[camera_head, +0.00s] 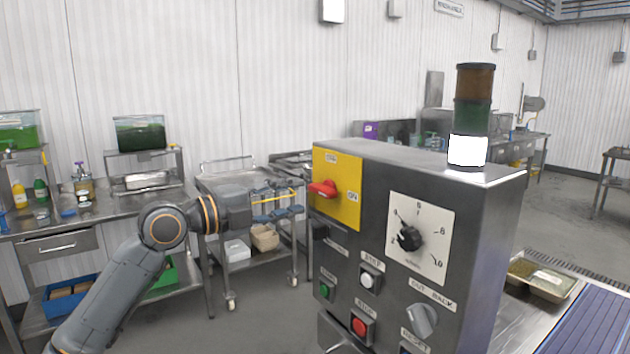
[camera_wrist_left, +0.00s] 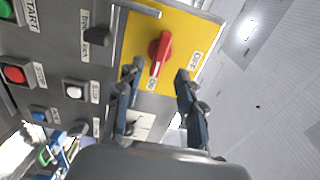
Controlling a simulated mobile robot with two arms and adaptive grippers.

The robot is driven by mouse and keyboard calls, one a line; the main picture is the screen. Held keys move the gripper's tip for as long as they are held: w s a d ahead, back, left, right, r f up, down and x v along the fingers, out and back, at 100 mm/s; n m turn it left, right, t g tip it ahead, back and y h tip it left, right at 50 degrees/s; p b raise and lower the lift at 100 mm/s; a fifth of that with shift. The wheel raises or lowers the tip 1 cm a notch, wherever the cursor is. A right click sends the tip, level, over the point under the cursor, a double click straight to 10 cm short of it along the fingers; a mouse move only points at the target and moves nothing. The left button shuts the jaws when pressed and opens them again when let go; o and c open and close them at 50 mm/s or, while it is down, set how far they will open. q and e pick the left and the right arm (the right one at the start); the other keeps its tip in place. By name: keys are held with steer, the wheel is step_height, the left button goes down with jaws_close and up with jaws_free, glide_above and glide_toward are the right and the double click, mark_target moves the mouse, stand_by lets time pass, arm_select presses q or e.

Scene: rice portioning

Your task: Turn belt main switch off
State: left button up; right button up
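The belt main switch is a red rotary handle (camera_head: 323,188) on a yellow plate (camera_head: 347,172) at the upper left of the grey control box's front. The handle lies about horizontal, in line with the ON label; the other label is above it. My left gripper (camera_head: 293,203) comes from the left, just short of the handle. In the left wrist view the gripper (camera_wrist_left: 158,72) is open, its blue fingers on either side of the red handle (camera_wrist_left: 161,52). Nothing is held, and I cannot tell whether a finger touches the handle. My right gripper is not in view.
The control box (camera_head: 430,190) also carries a dial (camera_head: 410,237), several push buttons, a lower knob (camera_head: 422,320) and a signal tower (camera_head: 468,115) with its white section lit. A steel cart (camera_head: 215,185) stands behind my gripper. A tray (camera_head: 540,279) sits by the blue belt (camera_head: 595,325).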

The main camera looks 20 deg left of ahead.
mark_target(317, 192)
arm_select(q)
steer(key=p+x, duration=0.1)
steer(key=x, duration=0.3)
steer(key=shift+w+d+r+p, duration=0.15)
steer(key=shift+w+d+p, duration=0.05)
steer(key=shift+w+p, duration=0.1)
steer(key=shift+w+d, duration=0.4)
steer(key=shift+w, duration=0.05)
jaws_close()
